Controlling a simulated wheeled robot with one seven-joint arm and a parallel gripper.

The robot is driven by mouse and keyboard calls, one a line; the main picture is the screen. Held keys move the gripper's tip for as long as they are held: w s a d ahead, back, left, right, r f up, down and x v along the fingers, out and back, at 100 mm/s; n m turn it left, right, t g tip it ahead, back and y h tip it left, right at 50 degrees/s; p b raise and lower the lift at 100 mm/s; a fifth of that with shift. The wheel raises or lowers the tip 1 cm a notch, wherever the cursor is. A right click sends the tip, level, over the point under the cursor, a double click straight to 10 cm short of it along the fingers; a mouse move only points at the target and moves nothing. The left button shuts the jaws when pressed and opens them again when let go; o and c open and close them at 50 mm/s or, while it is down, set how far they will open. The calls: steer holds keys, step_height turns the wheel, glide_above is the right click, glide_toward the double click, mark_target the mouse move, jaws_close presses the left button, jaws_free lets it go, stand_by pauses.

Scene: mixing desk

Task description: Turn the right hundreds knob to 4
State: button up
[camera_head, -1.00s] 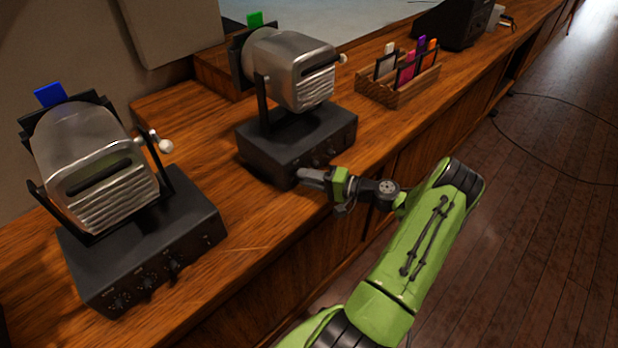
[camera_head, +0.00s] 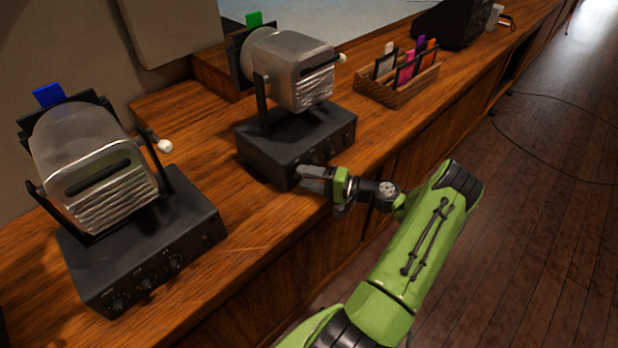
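The right machine is a silver drum on a black base (camera_head: 262,148), with a green card at its top. Dark knobs run along the front face of its base. One knob (camera_head: 331,153) shows in the middle and another near the right end. My gripper (camera_head: 302,174) is at the left end of this front face, at the place of the leftmost knob, which it hides. The fingers seem to touch or nearly touch the face. Whether they are closed on a knob cannot be made out. The knob markings are too small to read.
The left machine (camera_head: 190,215), with a blue card and several front knobs, stands nearer on the wooden desk (camera_head: 250,235). A wooden card rack (camera_head: 398,92) holds several coloured cards to the right. A black box (camera_head: 450,25) stands further back. The floor right of the desk is mostly clear.

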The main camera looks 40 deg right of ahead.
steer(key=p+v, duration=0.1)
steer(key=v, duration=1.4)
steer(key=shift+s+d+p, duration=0.15)
steer(key=shift+s+p, duration=0.15)
steer(key=shift+s, duration=0.05)
steer(key=shift+r, duration=0.15)
